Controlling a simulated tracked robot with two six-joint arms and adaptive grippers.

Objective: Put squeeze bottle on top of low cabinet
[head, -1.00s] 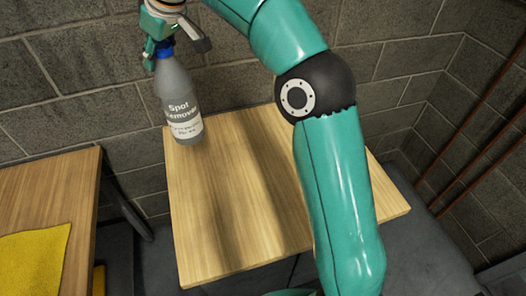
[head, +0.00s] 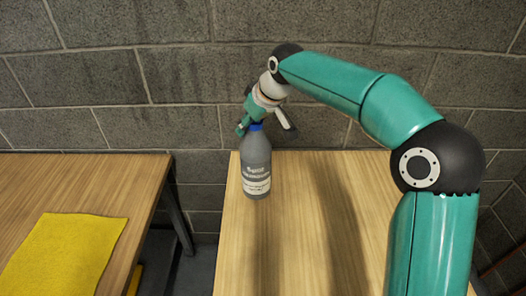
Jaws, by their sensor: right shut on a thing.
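I cannot tell for sure whether the bottle's base touches the wood. No thing in view shows clearly as a low cabinet; only the top of the surface under the bottle shows. My left gripper is not in view.
A second wooden table (head: 130,190) stands at the left with a yellow cloth (head: 65,255) on it. A gap with a dark leg (head: 176,205) separates the two tops. A grey block wall (head: 110,75) rises behind. My right arm covers the right side.

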